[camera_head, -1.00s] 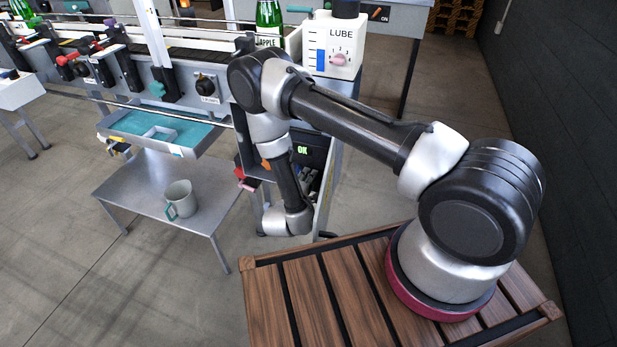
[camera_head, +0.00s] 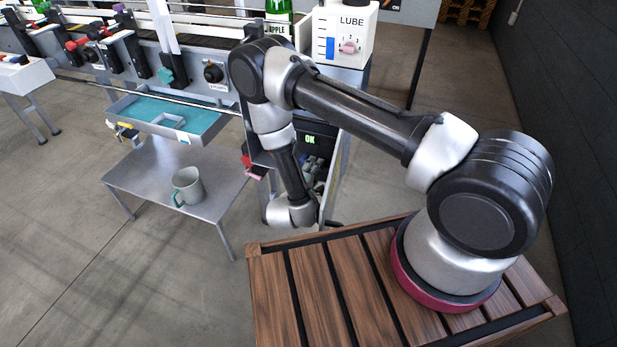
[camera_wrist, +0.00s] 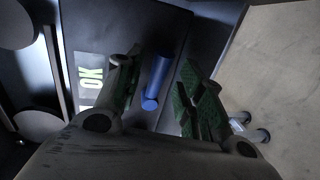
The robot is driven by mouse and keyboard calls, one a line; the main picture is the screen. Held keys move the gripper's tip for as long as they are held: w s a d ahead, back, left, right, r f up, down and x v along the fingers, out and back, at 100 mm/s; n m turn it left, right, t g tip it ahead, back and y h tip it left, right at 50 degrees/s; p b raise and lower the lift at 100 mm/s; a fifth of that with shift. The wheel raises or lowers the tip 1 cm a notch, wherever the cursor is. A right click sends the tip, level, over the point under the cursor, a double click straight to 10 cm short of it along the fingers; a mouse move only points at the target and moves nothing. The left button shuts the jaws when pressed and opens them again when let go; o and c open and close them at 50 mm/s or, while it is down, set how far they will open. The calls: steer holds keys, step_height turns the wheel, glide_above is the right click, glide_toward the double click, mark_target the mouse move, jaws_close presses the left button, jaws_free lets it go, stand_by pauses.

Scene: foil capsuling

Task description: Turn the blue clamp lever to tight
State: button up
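The blue clamp lever (camera_wrist: 157,76) shows in the wrist view as a blue rod with a rounded end, in front of a dark panel. My gripper (camera_wrist: 163,90) is open, with one dark finger left of the lever and one with green pads to the right. The lever appears between the fingers, with a visible gap on both sides. I cannot tell how deep it sits between them. In the head view my wrist hides the gripper, and the lever is not visible there.
A lit OK sign (camera_wrist: 90,78) is left of the lever; it also shows in the head view (camera_head: 309,140). A pale panel (camera_wrist: 285,80) stands close on the right. A metal table (camera_head: 150,170) with a grey mug (camera_head: 189,186) and the LUBE unit (camera_head: 345,35) are nearby.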

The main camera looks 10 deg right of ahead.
steer(key=v, duration=1)
steer(key=shift+s+a, duration=0.15)
steer(key=shift+s, duration=0.1)
